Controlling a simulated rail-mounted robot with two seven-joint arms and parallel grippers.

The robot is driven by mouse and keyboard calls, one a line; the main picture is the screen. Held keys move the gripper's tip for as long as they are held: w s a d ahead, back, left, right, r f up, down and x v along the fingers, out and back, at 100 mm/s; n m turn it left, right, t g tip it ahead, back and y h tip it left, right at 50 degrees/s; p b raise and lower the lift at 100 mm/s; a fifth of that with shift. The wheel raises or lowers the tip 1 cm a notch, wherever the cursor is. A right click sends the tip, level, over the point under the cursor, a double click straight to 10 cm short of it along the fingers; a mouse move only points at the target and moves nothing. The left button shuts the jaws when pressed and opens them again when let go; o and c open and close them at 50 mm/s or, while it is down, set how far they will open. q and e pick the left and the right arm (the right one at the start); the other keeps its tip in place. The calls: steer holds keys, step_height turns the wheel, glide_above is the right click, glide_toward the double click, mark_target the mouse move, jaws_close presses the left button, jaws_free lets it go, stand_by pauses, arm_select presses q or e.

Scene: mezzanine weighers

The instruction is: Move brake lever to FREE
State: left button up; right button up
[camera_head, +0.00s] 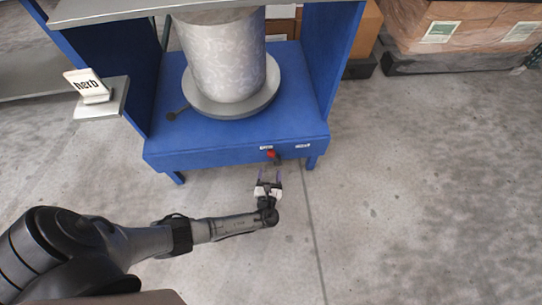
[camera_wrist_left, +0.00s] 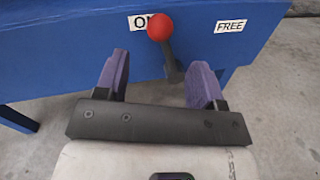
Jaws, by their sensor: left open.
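The brake lever (camera_wrist_left: 160,29) has a red ball knob and a dark stem on the front face of the blue stand. In the head view the gripper (camera_head: 270,174) is just in front of the knob.
The blue stand (camera_head: 210,150) carries a grey cylinder (camera_head: 222,60) on a round plate (camera_head: 205,106). A small side shelf (camera_head: 100,110) holds a white "herb" block (camera_head: 87,86). Wrapped boxes (camera_head: 455,30) stand at the back right. The floor in front is clear.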

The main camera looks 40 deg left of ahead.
mark_target(271, 153)
arm_select(q)
steer(key=shift+b+x, duration=1.6)
steer(key=shift+x, duration=2.8)
jaws_close()
